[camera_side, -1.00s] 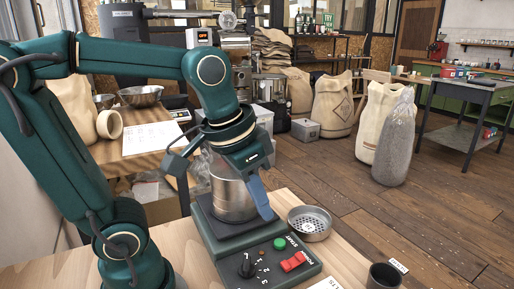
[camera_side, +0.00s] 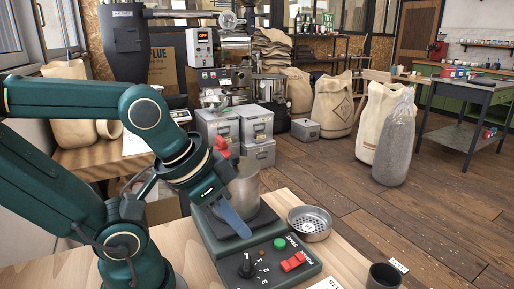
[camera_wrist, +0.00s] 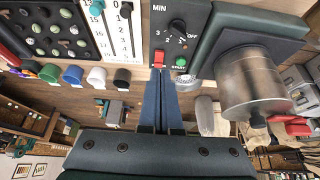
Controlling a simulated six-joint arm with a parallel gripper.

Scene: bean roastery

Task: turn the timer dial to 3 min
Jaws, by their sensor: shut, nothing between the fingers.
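The timer dial (camera_side: 245,268) is a black knob on the dark green panel of a machine base. The numbers 1, 2 and 3 are printed beside it. A pale mark on the knob seems to face away from these numbers, but it is too small to be sure. The dial also shows in the wrist view (camera_wrist: 178,28), with MIN printed near it. My gripper (camera_side: 240,235) has blue fingers pressed together, empty, in front of the metal canister. In the wrist view my gripper (camera_wrist: 164,72) points toward the panel, with its tips apart from the dial.
A green START button (camera_side: 279,243) and a red POWER switch (camera_side: 293,261) sit close to the dial. The metal canister (camera_side: 245,185) stands on the base behind the panel. A perforated steel dish (camera_side: 310,222) is to the right, and a dark cup (camera_side: 384,276) stands farther right.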

